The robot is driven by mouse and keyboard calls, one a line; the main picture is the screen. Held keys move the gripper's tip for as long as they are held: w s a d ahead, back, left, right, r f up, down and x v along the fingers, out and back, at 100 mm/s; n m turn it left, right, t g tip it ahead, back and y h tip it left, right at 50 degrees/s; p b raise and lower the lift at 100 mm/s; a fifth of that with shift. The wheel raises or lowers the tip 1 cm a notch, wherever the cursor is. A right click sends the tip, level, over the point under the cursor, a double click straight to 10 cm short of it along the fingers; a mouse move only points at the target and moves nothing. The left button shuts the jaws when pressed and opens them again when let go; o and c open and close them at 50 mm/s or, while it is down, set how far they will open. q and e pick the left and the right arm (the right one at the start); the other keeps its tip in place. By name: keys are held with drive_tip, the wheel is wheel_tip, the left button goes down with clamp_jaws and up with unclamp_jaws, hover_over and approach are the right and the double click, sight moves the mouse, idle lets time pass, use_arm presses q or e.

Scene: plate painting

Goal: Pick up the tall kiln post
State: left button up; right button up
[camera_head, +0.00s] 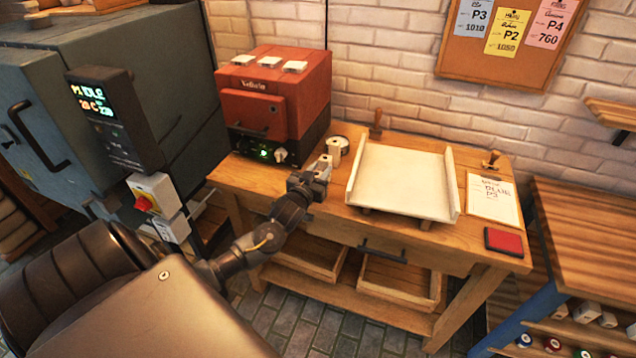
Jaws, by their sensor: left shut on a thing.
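My left arm reaches in from the left over the wooden workbench (480,262). My left gripper (328,163) is at the bench's back left part, in front of the red kiln's right side. It is shut on a small pale post (334,150), which looks like the tall kiln post. The post's top shows above the fingers; its lower part is hidden by the gripper, so I cannot tell whether it touches the bench. My right gripper is not in view.
A small red kiln (275,95) stands left of the gripper. A round dark-rimmed thing (342,141) sits close behind the post. A white tray (403,182) with raised sides lies just right. Wooden stamps, a paper card (493,200) and a red pad (504,242) lie around it.

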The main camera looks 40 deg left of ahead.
use_arm(q)
drive_tip(key=shift+r, duration=0.1)
drive_tip(key=r, duration=0.1)
drive_tip(key=r+b, duration=0.1)
drive_tip(key=r, duration=0.1)
drive_tip(key=shift+s+r, duration=0.25)
drive_tip(key=shift+r, duration=0.05)
drive_tip(key=s+r, duration=0.3)
drive_tip(key=s, duration=0.1)
drive_tip(key=s+a+r+b, duration=0.1)
drive_tip(key=s+r, duration=0.2)
drive_tip(key=s, duration=0.2)
drive_tip(key=s+a+r+b, duration=0.1)
drive_tip(key=s+r, duration=0.2)
drive_tip(key=s, duration=0.1)
drive_tip(key=shift+s+a+r, duration=0.15)
drive_tip(key=shift+a, duration=0.1)
